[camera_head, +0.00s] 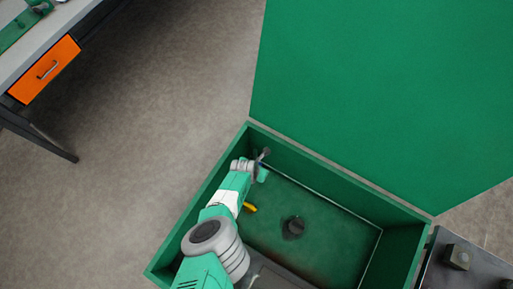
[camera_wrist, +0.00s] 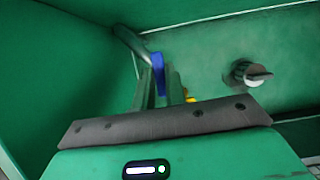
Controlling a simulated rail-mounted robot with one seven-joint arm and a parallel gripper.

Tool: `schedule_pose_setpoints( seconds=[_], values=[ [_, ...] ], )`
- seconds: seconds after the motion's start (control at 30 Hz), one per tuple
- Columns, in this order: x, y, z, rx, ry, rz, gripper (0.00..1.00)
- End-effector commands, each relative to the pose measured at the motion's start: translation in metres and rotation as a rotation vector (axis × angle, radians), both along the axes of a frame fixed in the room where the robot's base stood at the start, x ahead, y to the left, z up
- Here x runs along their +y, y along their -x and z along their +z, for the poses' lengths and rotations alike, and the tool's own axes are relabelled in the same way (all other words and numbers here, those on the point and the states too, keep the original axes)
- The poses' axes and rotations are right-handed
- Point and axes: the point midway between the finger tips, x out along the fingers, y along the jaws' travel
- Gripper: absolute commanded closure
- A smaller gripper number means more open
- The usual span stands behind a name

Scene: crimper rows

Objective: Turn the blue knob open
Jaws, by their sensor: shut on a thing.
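The blue knob (camera_wrist: 158,74) shows in the wrist view as a narrow upright blue piece near the end of a dark green pipe (camera_wrist: 128,40), close to the box's corner. My gripper (camera_wrist: 160,84) has its two fingers on either side of the knob and is shut on it. In the head view my gripper (camera_head: 262,171) reaches into the green box (camera_head: 335,176) at its far left corner. The blue of the knob cannot be made out there.
A dark round fitting (camera_head: 293,227) stands on the green panel inside the box, also in the wrist view (camera_wrist: 246,74). A small yellow piece (camera_head: 250,207) lies beside my arm. A raised green lid (camera_head: 390,90) stands behind. A workbench with an orange drawer (camera_head: 45,69) is at upper left.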

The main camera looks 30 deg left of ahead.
Motion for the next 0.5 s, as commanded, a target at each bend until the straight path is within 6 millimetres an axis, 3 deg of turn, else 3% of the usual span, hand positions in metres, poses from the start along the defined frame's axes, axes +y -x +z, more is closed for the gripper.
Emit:
schedule_pose_setpoints(
  seconds=[0.03, 0.07, 0.17, 0.5],
  values=[
    [0.0, 0.0008, -0.0014, 0.001, 0.0, 0.001, 1.0],
    [0.0, 0.0008, -0.0014, 0.001, 0.0, 0.001, 0.85],
    [-0.0001, 0.0008, -0.0014, 0.001, 0.0, 0.001, 0.66],
    [0.0, 0.001, 0.0019, 0.001, 0.0, 0.0, 0.65]
  ],
)
